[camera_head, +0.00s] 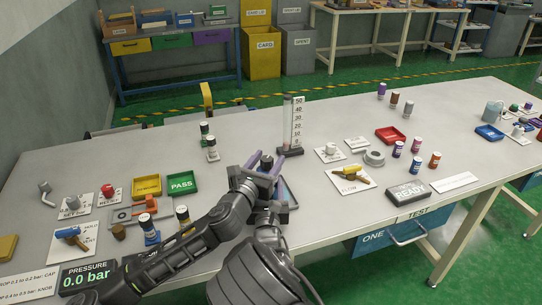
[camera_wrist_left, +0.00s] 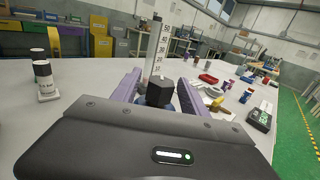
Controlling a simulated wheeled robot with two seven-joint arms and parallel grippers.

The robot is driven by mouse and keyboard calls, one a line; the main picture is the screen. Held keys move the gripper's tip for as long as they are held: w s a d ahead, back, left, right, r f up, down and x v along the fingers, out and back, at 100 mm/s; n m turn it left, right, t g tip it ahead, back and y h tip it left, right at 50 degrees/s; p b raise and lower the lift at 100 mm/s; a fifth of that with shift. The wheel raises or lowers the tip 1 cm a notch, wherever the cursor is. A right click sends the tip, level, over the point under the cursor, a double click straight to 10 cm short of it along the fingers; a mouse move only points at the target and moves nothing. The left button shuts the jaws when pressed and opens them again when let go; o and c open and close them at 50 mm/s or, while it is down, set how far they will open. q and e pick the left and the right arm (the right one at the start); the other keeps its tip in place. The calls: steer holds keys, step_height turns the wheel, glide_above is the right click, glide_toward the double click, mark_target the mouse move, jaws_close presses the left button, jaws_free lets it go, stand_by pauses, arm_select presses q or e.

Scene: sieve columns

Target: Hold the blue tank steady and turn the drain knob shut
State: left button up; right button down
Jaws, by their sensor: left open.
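My left gripper (camera_head: 265,163) is open over the middle of the table, at the foot of a clear graduated column (camera_head: 291,122). In the left wrist view, its two purple fingers (camera_wrist_left: 157,88) stand on either side of a black faceted knob (camera_wrist_left: 161,92). A gap shows beside the knob, and I cannot tell whether either finger touches it. A little blue, which may be the tank, shows just below the knob; the gripper body hides the rest. The column also shows behind the knob in the left wrist view (camera_wrist_left: 160,50).
Black-and-white bottles (camera_head: 211,150) stand left of the column. A green PASS tray (camera_head: 182,183) and a pressure display (camera_head: 88,277) reading 0.0 bar lie further left. A yellow valve on a FLOW card (camera_head: 343,187) lies right. Bare table (camera_head: 330,235) shows in front right.

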arm_select(q)
steer(key=x, duration=0.2)
steer(key=shift+w+d, duration=0.1)
steer(key=shift+w, duration=0.15)
steer(key=shift+c, duration=0.5)
jaws_close()
